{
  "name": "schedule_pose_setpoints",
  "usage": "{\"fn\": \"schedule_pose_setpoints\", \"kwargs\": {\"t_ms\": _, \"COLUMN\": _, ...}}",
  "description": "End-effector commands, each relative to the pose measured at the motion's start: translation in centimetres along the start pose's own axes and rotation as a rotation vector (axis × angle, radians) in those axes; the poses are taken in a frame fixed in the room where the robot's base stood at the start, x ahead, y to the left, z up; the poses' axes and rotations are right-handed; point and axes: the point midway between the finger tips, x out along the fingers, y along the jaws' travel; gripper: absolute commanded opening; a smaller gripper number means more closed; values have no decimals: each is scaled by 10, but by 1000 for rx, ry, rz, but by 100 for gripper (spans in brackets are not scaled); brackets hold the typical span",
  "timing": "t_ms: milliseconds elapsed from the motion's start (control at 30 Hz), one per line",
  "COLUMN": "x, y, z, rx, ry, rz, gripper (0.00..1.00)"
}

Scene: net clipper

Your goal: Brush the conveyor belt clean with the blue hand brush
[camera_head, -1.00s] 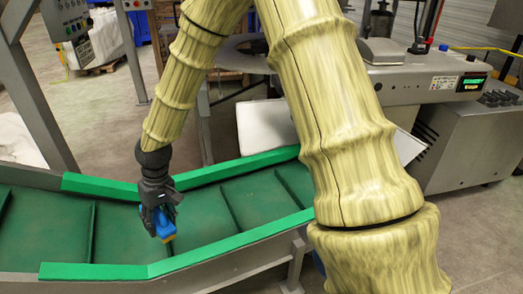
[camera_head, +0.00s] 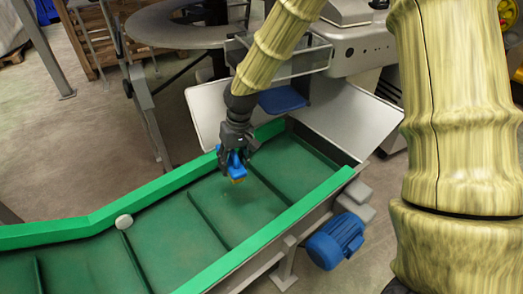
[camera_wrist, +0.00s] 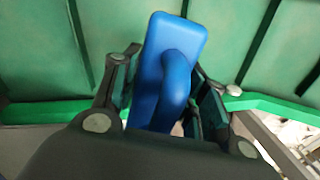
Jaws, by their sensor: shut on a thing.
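My gripper (camera_head: 235,152) is shut on the blue hand brush (camera_head: 236,166). In the wrist view the brush's blue body and curved handle (camera_wrist: 172,75) sit between the two dark fingers. The brush's yellowish bristle end points down over the green conveyor belt (camera_head: 165,245), near the belt's upper end. I cannot tell whether the bristles touch the belt. The belt has raised cross cleats and looks dirty, with brownish patches. The belt also shows in the wrist view (camera_wrist: 50,40).
Green side rails (camera_head: 60,232) edge the belt, and a small whitish round object (camera_head: 124,221) sits on the far rail. Grey metal chute plates (camera_head: 350,115) stand at the belt's end. A blue motor (camera_head: 335,241) hangs by the near side.

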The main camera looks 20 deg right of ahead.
Motion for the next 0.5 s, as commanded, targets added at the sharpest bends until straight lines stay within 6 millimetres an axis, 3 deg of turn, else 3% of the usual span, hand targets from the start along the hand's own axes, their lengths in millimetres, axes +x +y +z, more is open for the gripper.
{"fn": "schedule_pose_setpoints", "kwargs": {"t_ms": 300, "x": 21, "y": 22, "z": -17, "rx": -196, "ry": -32, "rz": 70, "gripper": 13}}
{"fn": "schedule_pose_setpoints", "kwargs": {"t_ms": 500, "x": 35, "y": 28, "z": -19, "rx": -228, "ry": -35, "rz": 78, "gripper": 13}}
